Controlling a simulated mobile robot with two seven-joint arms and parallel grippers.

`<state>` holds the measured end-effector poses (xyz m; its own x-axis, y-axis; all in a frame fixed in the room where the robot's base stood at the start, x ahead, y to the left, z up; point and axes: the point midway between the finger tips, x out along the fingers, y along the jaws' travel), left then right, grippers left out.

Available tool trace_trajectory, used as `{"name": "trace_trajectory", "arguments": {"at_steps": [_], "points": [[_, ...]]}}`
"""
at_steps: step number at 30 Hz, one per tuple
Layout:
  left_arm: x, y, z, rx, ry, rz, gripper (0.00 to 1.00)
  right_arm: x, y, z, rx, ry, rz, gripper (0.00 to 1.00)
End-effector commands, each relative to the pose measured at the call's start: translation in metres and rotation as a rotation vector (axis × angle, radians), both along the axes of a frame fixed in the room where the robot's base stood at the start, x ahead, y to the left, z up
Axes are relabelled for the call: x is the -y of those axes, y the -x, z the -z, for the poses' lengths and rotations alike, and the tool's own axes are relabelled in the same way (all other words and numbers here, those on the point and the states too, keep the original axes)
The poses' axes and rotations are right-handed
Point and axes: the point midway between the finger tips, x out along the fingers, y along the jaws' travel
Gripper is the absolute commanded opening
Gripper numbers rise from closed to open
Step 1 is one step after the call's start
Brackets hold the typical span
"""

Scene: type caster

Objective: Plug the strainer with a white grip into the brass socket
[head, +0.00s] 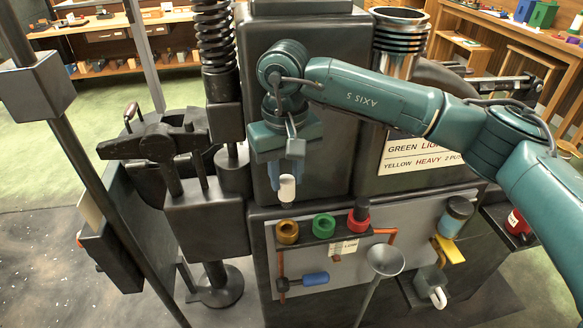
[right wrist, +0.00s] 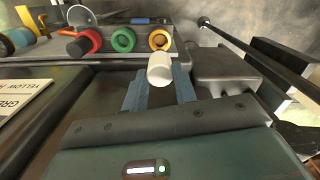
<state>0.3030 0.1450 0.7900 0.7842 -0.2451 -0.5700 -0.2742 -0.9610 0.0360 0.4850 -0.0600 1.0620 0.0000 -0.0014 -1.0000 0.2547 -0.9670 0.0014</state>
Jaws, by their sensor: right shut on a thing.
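My right gripper (head: 287,172) is shut on the white grip of the strainer (head: 287,189), which hangs below the blue fingertips in front of the dark machine. Only the white cylinder shows clearly; the rest of the strainer cannot be made out. The brass socket (head: 287,232) is a gold ring at the left end of the socket row, below the grip and apart from it. In the right wrist view, the white grip (right wrist: 160,69) sits between the fingers of my right gripper (right wrist: 160,86), with the brass socket (right wrist: 160,39) just beyond. My left gripper is not in view.
A green socket (head: 324,225) and a red socket (head: 358,222) sit right of the brass one; a black knob (head: 362,207) is at the red one. A grey funnel (head: 385,260) stands in front. A blue handle (head: 315,278) is below. A dark post (head: 85,165) stands left.

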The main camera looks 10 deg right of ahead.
Motion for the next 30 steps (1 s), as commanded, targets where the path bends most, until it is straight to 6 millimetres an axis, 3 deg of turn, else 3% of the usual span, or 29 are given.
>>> {"name": "trace_trajectory", "arguments": {"at_steps": [8, 24, 30], "points": [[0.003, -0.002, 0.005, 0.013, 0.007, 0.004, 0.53, 0.000, 0.000, 0.004, 0.001, 0.000, 0.000, 0.05], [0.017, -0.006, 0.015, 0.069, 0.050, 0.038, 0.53, 0.001, 0.000, 0.053, 0.000, 0.000, 0.000, 0.05], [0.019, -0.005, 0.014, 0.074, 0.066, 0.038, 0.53, 0.001, 0.000, 0.058, 0.001, 0.000, 0.000, 0.05]]}}
